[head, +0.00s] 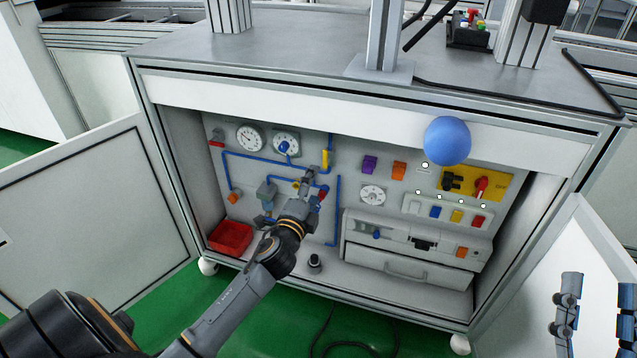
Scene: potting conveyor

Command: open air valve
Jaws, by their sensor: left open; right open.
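Blue air tubing (255,160) with gauges and fittings runs over the grey back panel of the open cabinet. A yellow fitting (325,158) stands upright on the tubing, and a small red part (322,194) shows just right of my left gripper. I cannot tell which part is the air valve's handle. My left gripper (309,176) is open inside the cabinet, in front of the tubing, just below the yellow fitting. It hides part of the panel, and contact cannot be told. My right gripper (597,305) is open and empty at the lower right, in front of the open right door.
A blue ball (447,140) appears before the cabinet's upper beam. A red bin (231,237) sits at the lower left inside, and a white drawer unit (405,270) at the right. A yellow switch plate (477,183) is on the panel. Both doors stand open.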

